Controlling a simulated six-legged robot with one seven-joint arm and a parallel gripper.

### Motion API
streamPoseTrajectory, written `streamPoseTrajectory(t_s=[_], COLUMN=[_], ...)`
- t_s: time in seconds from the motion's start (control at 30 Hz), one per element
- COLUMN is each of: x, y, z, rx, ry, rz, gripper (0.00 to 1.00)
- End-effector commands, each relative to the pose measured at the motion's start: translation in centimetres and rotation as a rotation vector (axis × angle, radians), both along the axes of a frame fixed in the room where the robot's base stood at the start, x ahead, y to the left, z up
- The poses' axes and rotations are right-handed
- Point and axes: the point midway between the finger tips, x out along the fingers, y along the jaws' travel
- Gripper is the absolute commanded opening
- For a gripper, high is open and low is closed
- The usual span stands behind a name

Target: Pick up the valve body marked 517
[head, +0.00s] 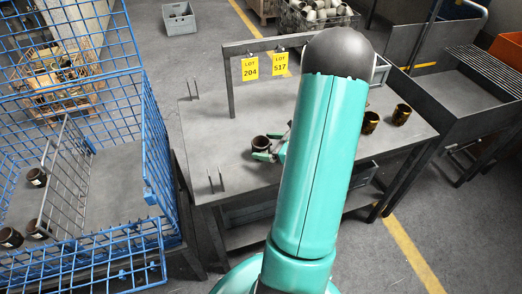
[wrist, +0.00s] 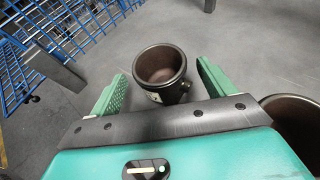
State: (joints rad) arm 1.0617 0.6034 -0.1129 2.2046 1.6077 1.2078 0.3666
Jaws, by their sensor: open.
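My gripper (wrist: 162,76) is open, its two green fingers on either side of a dark, round, hollow valve body (wrist: 158,66). A small pale label on that valve body's near side is too small to read. The fingers do not appear closed on it. In the head view this valve body (head: 260,143) stands upright on the grey table (head: 215,137), partly hidden by my gripper (head: 268,149). Yellow tags read LOT 517 (head: 280,63) and LOT 204 (head: 250,68).
The tags hang on a grey frame (head: 231,95). Two brownish valve bodies (head: 370,122) (head: 401,114) stand at the table's right. A blue wire cage (head: 152,150) at left holds several dark pieces (head: 37,177). Thin upright posts (head: 215,181) rise near the table's left edge.

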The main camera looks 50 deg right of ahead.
Motion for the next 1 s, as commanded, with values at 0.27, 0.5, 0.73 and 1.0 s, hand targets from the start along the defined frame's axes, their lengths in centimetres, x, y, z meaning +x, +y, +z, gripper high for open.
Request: streamPoseTrajectory(t_s=[0.27,0.5,0.73,1.0], x=[3.6,3.8,3.8,3.8], y=[0.8,0.9,0.9,0.9], z=[-1.5,-1.7,-1.7,-1.6], rx=[0.001,0.000,0.000,0.000], ry=[0.000,0.000,0.000,-0.001], rz=[0.002,0.001,0.001,0.001], gripper=[0.82,0.82,0.43,0.21])
